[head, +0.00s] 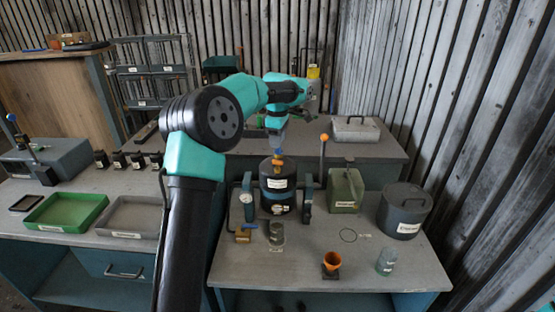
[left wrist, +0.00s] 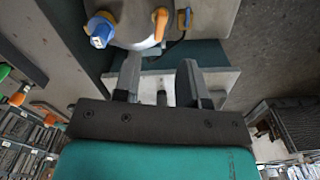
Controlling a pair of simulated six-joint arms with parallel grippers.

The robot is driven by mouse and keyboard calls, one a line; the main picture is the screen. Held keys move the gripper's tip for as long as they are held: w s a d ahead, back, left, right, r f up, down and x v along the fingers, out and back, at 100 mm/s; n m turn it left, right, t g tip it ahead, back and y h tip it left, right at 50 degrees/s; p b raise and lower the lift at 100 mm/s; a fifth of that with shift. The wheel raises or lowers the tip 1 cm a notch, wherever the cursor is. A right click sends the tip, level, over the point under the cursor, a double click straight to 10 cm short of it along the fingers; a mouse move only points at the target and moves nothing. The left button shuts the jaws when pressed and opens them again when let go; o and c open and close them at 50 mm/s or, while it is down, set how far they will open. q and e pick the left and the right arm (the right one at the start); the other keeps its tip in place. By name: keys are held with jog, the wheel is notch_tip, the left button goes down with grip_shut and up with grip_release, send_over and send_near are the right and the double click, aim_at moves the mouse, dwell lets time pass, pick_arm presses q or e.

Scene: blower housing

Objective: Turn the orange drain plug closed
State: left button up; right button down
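The dark blower housing (head: 278,198) stands upright on the front bench. I cannot tell for sure which orange part is the drain plug. My left gripper (left wrist: 161,62) is open and empty, its fingers short of the orange tab; in the head view it hangs above the housing (head: 273,137). My right gripper is not seen.
An orange-knobbed lever (head: 323,150) and a green canister (head: 345,190) stand right of the housing. A gauge (head: 246,198) stands left.

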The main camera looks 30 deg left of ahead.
aim_at(278, 164)
pick_arm(q)
notch_tip(278, 164, down, 8)
dwell(0.4)
jog(key=shift+c, duration=0.4)
grip_shut()
